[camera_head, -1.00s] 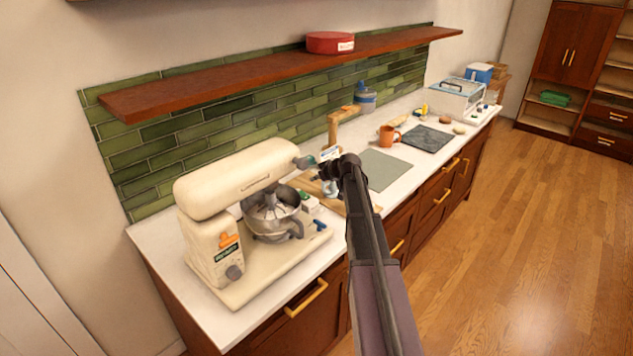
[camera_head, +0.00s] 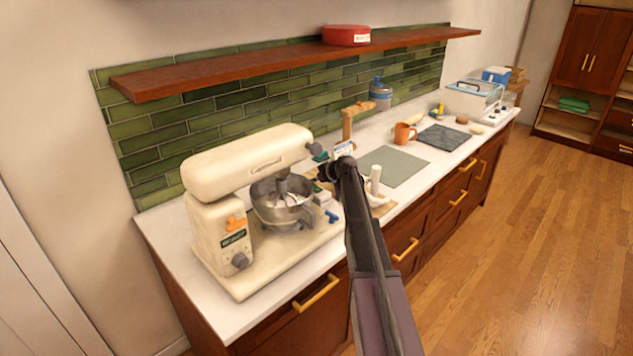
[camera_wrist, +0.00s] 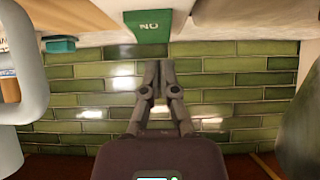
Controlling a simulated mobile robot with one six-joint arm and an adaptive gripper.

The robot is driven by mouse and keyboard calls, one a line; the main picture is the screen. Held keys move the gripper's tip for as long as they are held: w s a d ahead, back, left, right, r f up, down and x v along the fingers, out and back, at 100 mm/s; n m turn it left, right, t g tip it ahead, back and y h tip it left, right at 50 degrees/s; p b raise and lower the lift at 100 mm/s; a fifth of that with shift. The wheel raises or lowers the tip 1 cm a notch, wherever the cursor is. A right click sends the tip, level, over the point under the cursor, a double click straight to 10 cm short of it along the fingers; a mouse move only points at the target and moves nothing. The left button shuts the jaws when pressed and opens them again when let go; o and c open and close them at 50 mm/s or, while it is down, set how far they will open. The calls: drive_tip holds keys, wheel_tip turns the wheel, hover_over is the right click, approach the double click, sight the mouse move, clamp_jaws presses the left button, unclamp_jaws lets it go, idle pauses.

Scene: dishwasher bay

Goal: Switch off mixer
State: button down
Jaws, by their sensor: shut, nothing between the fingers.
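The cream stand mixer (camera_head: 250,166) stands at the near left end of the counter. Its head is lowered over a steel bowl (camera_head: 283,203). On its near end are an orange lever (camera_head: 236,222), a dark label (camera_head: 233,238) and a grey knob (camera_head: 240,261). My gripper (camera_head: 328,171) is just right of the mixer's head and bowl, over the counter; its fingertips are hard to make out there. In the wrist view my gripper (camera_wrist: 159,66) has its fingers together and empty, against green tiles. The mixer's controls cannot be identified in the wrist view.
A white mortar-like vessel (camera_head: 378,196) stands right beside my arm. An orange mug (camera_head: 403,133), a grey-green mat (camera_head: 394,166) and a dark slab (camera_head: 443,138) lie farther along. A wooden shelf (camera_head: 230,70) overhangs the counter. A green box (camera_wrist: 150,25) shows in the wrist view.

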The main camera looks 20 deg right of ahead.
drive_tip(key=shift+f+b, duration=0.45)
drive_tip(key=shift+f, duration=0.25)
